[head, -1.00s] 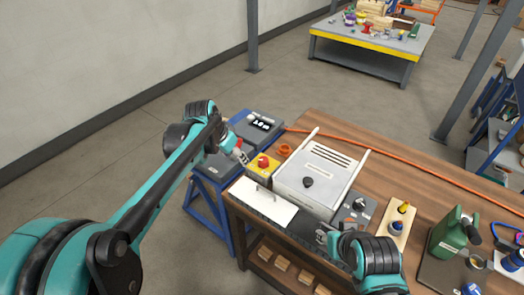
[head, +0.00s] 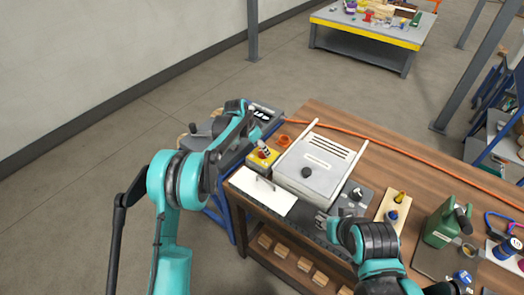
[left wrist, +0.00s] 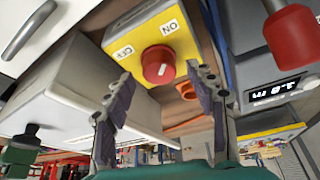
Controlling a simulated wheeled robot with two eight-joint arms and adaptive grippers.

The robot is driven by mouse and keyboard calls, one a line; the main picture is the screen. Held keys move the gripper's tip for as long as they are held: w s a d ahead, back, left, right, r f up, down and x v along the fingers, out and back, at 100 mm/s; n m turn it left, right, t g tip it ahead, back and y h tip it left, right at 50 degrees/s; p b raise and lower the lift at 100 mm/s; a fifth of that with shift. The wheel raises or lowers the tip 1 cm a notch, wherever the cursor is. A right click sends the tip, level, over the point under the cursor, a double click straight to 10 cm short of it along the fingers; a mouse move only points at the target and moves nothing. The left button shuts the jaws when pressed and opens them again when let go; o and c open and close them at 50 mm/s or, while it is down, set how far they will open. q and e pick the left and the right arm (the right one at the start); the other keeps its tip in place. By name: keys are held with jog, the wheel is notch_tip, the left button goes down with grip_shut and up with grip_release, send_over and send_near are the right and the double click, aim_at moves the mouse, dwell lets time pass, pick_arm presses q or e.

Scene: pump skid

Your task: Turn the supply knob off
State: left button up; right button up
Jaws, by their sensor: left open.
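The supply knob is a red round knob (left wrist: 158,65) on a yellow box labelled ON and OFF in the left wrist view. A short pale mark shows on its face; I cannot tell for certain which label it points to. In the head view the yellow box (head: 254,163) sits at the bench's left end, partly behind my left gripper (head: 262,150). In the left wrist view my left gripper (left wrist: 163,92) is open, one finger either side of the knob, apparently not touching it. My right gripper (head: 325,221) is near the bench's front edge; its fingers are too small to read.
A grey-white cabinet (head: 318,167) stands right of the yellow box, and a white panel with a handle (head: 262,192) lies in front. A box with a digital display (left wrist: 276,92) and a red-ended handle (left wrist: 292,32) are close by. A green can (head: 440,227) stands further right.

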pick_arm(q)
jog(key=shift+w+d+f, duration=0.1)
jog(key=shift+d+f, duration=0.1)
jog(key=shift+f, duration=0.4)
jog(key=shift+c, duration=0.4)
jog(key=c, duration=1.1)
